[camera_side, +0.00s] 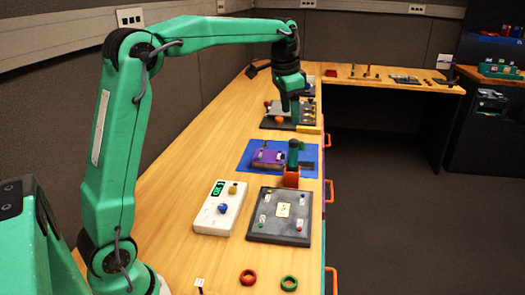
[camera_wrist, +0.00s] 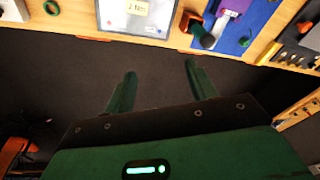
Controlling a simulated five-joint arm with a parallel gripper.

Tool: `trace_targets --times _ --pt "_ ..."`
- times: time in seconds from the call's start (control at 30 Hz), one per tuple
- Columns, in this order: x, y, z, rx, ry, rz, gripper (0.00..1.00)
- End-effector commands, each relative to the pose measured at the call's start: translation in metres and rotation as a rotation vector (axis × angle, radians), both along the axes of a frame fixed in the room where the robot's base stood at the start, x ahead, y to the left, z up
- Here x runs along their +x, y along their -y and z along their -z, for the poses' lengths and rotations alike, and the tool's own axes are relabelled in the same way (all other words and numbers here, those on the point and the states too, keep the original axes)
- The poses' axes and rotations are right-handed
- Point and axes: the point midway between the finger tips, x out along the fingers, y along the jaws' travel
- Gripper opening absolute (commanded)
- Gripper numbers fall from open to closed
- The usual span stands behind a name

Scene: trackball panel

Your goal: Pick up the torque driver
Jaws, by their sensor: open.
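What looks like the torque driver (camera_side: 293,154) is an upright dark green handle in an orange holder (camera_side: 291,180), at the front edge of the blue mat in the side view. In the wrist view its green handle (camera_wrist: 202,36) shows at the top, right of centre, leaning in the picture beside the orange holder (camera_wrist: 187,20). Its lower part is hidden. My gripper (camera_side: 290,108) hangs fingers down, farther along the bench than the driver in the side view. In the wrist view my gripper (camera_wrist: 160,68) has its two green fingers apart with nothing between them, over dark floor and apart from the driver.
A purple device (camera_side: 268,156) sits on the blue mat (camera_side: 246,160). A grey panel (camera_side: 263,232) and a white box (camera_side: 214,218) stand nearer the side camera, with red and green rings (camera_side: 289,284). Another panel with small parts (camera_side: 272,122) lies behind. Open floor is beyond the bench edge.

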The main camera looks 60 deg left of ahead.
Motion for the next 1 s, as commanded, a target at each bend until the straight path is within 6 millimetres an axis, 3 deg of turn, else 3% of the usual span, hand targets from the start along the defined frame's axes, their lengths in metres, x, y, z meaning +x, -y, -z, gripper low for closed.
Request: trace_targets --times 0.2,0.5,0.8,1.0 --pt "0.039 -0.025 0.023 0.004 -0.053 0.051 0.57" --pt "0.081 -0.06 0.065 0.002 -0.118 0.125 0.57" --pt "0.106 -0.091 0.112 -0.009 -0.176 0.195 0.57" --pt "0.111 -0.1 0.128 -0.014 -0.193 0.219 0.57"
